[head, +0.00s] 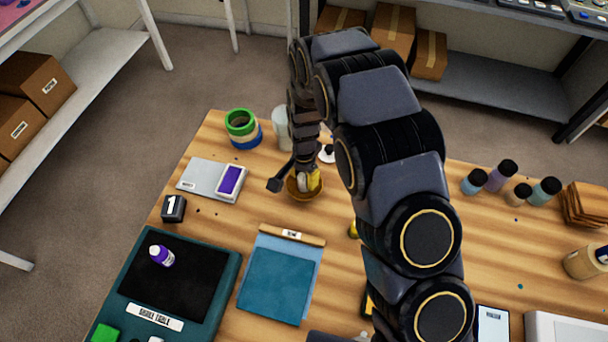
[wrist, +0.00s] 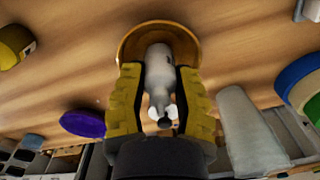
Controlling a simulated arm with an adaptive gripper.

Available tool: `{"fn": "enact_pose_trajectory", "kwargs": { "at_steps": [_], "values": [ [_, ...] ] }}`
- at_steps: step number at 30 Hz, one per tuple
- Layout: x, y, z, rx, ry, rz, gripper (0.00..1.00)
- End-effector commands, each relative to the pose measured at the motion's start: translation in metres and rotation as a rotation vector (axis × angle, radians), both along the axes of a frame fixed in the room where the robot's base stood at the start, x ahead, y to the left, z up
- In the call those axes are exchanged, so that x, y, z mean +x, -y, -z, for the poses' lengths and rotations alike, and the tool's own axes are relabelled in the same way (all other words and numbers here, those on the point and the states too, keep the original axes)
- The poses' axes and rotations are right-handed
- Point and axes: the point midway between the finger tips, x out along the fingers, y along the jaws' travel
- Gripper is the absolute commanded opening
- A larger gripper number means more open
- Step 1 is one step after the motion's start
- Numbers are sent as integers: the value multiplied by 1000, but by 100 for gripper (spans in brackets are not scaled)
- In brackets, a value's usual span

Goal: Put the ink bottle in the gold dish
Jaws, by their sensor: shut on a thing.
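My gripper (head: 308,181) is at the gold dish (head: 304,197), at the back middle of the table. In the wrist view the yellow fingers of my gripper (wrist: 160,103) are shut on a pale grey-white bottle (wrist: 158,72), which I take to be the ink bottle. The bottle overlaps the inside of the gold dish (wrist: 190,38) in that view. I cannot tell whether its far end touches the dish floor. In the head view my fingers and wrist mostly hide it.
A white bottle with a purple label (head: 161,256) lies on the black mat at the left. Tape rolls (head: 242,126) and a pale cup (head: 282,128) stand behind the dish. Several dark-capped bottles (head: 497,176) stand right.

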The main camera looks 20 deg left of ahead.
Motion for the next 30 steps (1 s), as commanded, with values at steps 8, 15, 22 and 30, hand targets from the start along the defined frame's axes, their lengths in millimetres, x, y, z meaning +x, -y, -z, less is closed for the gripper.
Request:
{"fn": "enact_pose_trajectory", "kwargs": {
  "at_steps": [8, 15, 22, 30],
  "values": [
    [0, 0, 2, 0, 0, 0, 52],
    [0, 0, 0, 0, 0, 0, 52],
    [0, 0, -31, 3, 5, 1, 52],
    [-1, 0, -89, 2, 5, -1, 52]
  ]
}}
